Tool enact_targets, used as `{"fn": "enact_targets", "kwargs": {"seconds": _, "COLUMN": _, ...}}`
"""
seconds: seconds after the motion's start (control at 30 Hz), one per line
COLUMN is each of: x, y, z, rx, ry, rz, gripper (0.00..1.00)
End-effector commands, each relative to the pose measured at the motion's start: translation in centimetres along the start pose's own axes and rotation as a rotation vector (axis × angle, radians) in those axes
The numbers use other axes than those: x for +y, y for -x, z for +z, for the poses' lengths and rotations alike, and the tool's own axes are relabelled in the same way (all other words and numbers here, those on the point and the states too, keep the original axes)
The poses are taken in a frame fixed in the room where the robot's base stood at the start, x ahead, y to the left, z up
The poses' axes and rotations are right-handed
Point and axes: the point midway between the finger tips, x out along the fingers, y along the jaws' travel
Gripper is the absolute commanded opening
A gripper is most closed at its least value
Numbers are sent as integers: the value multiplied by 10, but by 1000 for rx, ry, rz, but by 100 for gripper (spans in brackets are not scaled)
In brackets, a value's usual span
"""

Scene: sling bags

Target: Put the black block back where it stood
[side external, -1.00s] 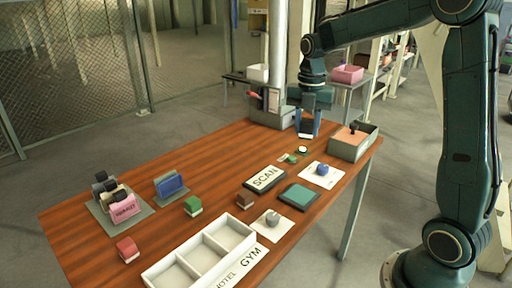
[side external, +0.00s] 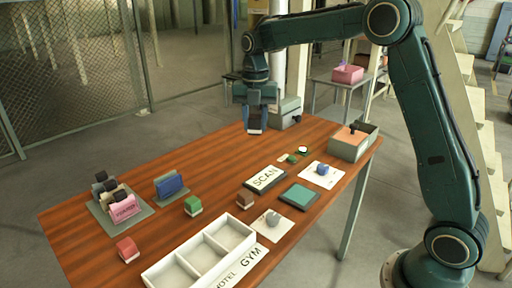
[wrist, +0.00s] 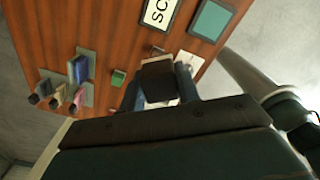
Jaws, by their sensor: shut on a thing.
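My gripper (side external: 256,118) is above the far edge of the table in the side view. It is shut on the black block, which looks dark with a pale underside there and is partly covered by the fingers. In the wrist view, the black block (wrist: 157,80) sits between the two fingers of my gripper (wrist: 160,92), with the table well below it. I cannot tell which spot on the table the block came from.
The table holds a SCAN sign (side external: 266,178), teal pad (side external: 299,195), green block (side external: 193,206), brown block (side external: 245,198), red block (side external: 127,249), white compartment tray (side external: 163,272), bag rack (side external: 104,215), blue bag (side external: 170,185) and grey bin (side external: 345,150). A grey box (side external: 290,107) stands behind.

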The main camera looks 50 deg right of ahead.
Motion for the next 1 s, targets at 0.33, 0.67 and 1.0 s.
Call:
{"fn": "enact_targets", "kwargs": {"seconds": 0.33, "x": 87, "y": -9, "z": -27, "rx": 1, "ry": 135, "rz": -1, "gripper": 6}}
{"fn": "enact_targets", "kwargs": {"seconds": 0.67, "x": 116, "y": -12, "z": -42, "rx": 0, "ry": 183, "rz": 0, "gripper": 6}}
{"fn": "enact_targets", "kwargs": {"seconds": 1.0, "x": 116, "y": -24, "z": -43, "rx": 2, "ry": 183, "rz": -3, "gripper": 6}}
